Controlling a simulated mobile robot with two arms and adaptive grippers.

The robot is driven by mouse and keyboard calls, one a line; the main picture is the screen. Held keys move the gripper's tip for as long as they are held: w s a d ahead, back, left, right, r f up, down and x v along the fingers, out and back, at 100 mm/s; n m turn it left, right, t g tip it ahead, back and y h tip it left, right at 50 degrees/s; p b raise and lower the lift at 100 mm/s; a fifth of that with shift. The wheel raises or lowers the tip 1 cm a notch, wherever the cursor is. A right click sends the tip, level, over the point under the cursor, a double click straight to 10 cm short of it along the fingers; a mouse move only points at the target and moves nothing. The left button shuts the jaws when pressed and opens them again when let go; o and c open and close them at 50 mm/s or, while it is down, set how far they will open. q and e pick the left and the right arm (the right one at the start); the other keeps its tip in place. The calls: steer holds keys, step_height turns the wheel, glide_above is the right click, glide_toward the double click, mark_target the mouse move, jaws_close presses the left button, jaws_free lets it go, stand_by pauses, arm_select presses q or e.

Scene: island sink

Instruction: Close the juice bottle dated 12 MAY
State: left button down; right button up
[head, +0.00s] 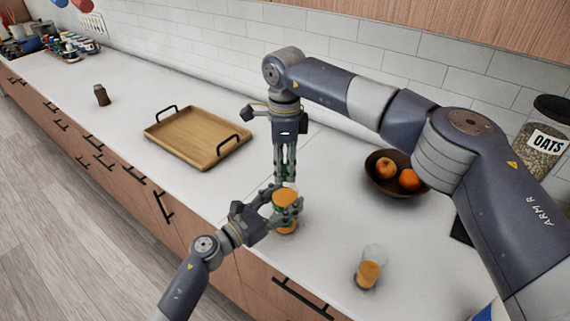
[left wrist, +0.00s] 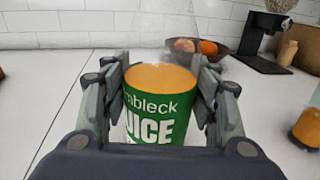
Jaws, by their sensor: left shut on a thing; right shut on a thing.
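A clear juice bottle (head: 286,197) with orange juice and a green label stands on the white counter. It fills the middle of the left wrist view (left wrist: 160,110), where the label reads "JUICE". No date is readable. My left gripper (head: 287,208) is shut around the bottle's body from the side. My right gripper (head: 285,176) points down from above, just over the bottle's top. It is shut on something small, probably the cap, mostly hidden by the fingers. A second clear container with orange juice (head: 369,273) stands to the right, also in the left wrist view (left wrist: 307,127).
A wooden tray (head: 190,150) with black handles lies to the left. A brown bowl of fruit (head: 374,184) stands to the right, near an oats jar (head: 545,140). A small brown jar (head: 101,95) is further left. Counter between tray and bottle is clear.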

steer(key=m, duration=0.3)
steer(key=shift+m, duration=0.4)
steer(key=m, duration=1)
steer(key=shift+m, duration=0.4)
steer(key=m, duration=0.5)
steer(key=o, duration=1.3)
steer(key=shift+c, duration=0.2)
step_height(320, 180, up, 12)
